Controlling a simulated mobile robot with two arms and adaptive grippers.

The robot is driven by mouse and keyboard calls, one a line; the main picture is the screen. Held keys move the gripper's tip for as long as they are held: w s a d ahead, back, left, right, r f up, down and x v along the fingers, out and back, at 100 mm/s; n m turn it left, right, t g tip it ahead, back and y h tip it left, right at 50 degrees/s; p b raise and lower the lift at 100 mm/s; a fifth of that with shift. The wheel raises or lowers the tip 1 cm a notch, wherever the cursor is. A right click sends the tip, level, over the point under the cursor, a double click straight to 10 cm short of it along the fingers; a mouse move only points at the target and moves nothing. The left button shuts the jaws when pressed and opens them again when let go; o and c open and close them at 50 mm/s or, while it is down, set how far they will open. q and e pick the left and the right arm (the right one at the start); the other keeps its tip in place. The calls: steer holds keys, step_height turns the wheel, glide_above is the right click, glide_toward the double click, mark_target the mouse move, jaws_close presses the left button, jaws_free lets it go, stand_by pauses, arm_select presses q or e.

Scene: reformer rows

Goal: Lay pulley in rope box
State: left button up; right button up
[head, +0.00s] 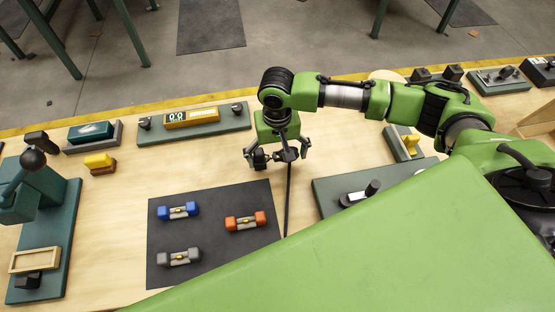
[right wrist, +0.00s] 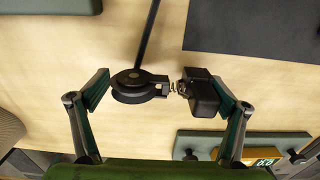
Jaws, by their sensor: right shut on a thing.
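My right gripper (head: 278,156) points down above the wooden table in the head view. A small spring-like link and a black block (right wrist: 205,92) lie in line with the pulley between the fingers. A thin dark strip (head: 288,200) runs from below the gripper toward me. I cannot tell for sure which thing is the rope box; a pale wooden box (head: 537,118) shows at the right edge. My left gripper is not in view.
A dark mat (head: 170,265) holds blue, orange and grey dumbbell-shaped pieces. A teal board with a yellow gauge (head: 192,118) stands at the back, a teal press-like fixture (head: 40,225) at left. A teal plate (head: 330,188) lies right of the strip. Bare table shows between them.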

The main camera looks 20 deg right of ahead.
steer(key=shift+f, duration=1.05)
steer(key=o, duration=1)
steer(key=shift+s+f, duration=0.1)
